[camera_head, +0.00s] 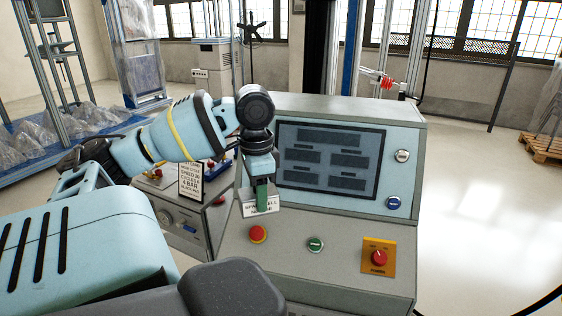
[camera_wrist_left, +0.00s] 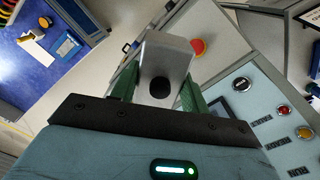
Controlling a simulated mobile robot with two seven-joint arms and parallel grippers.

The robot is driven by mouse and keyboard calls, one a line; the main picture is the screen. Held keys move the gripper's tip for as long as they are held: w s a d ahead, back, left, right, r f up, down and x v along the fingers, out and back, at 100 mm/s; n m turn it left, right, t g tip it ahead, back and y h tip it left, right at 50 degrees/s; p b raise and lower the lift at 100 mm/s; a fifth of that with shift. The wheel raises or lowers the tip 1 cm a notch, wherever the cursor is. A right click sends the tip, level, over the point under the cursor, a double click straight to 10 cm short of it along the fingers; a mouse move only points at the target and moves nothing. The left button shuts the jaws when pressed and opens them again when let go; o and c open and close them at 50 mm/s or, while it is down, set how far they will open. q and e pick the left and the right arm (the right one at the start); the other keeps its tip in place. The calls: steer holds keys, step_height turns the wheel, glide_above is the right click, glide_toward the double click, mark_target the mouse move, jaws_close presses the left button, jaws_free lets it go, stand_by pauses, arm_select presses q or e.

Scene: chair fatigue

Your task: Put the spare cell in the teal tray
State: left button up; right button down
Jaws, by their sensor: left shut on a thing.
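My left gripper (camera_head: 263,200) hangs in front of the console's left part, pointing down. In the left wrist view its green fingers (camera_wrist_left: 160,88) are shut on a silver-grey block with a round black spot, which I take for the spare cell (camera_wrist_left: 168,58). In the head view a white label (camera_head: 261,210), which seems to read "SPARE CELL", shows at the fingertips. I cannot tell whether it is on the cell or behind it. The fingers hide much of the cell there. I cannot make out a teal tray in either view. My right gripper is not in view.
The console (camera_head: 400,235) carries a dark screen (camera_head: 330,160), a red button (camera_head: 258,234), a green button (camera_head: 315,244) and an orange switch plate (camera_head: 379,257). A grey unit with a sign (camera_head: 191,181) stands at its left. In the wrist view a blue surface (camera_wrist_left: 75,20) lies upper left.

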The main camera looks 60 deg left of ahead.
arm_select(q)
steer(key=d+f+n, duration=0.1)
steer(key=d+f, duration=0.2)
steer(key=f, duration=0.6)
steer(key=d+f+n, duration=0.2)
steer(key=d+f, duration=0.1)
steer(key=f, duration=0.5)
steer(key=d+f, duration=0.4)
steer(key=d, duration=0.7)
steer(key=d+f+p, duration=0.1)
steer(key=d+f, duration=0.3)
steer(key=d, duration=0.7)
steer(key=shift+f+p, duration=0.2)
steer(key=shift+p, duration=0.1)
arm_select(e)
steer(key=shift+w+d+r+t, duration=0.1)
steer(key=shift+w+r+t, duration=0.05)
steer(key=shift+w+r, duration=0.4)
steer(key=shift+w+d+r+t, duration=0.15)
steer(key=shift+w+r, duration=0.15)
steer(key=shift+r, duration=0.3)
arm_select(q)
steer(key=shift+s+a, duration=0.2)
